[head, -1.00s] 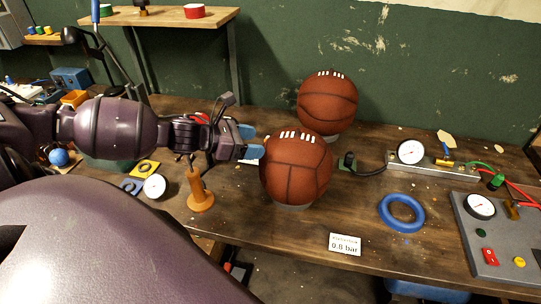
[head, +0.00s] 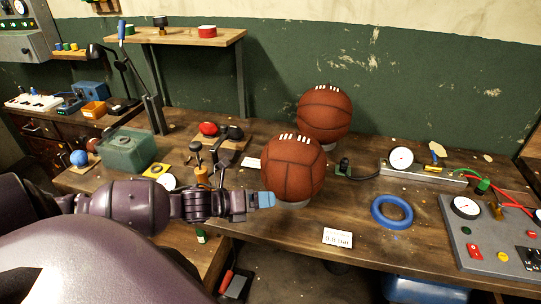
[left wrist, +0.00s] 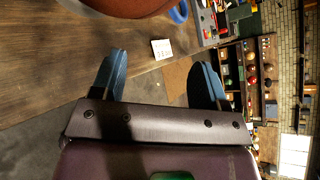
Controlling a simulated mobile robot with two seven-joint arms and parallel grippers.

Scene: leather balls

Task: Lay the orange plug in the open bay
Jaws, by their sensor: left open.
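An orange upright piece (head: 202,176) with a wide base stands on the bench, partly hidden behind my left arm; I cannot tell whether it is the plug. I cannot pick out the open bay for certain. My left gripper (head: 262,200) has blue fingertips and is at the lower left of the front leather ball (head: 292,168). In the left wrist view, its two fingers (left wrist: 161,80) are apart with nothing between them. The bench edge and floor show beyond. My right gripper is not in view.
A second ball (head: 324,114) stands behind the front one. A blue ring (head: 392,212), a pressure card (head: 338,238) and a gauge panel (head: 480,240) lie to the right.

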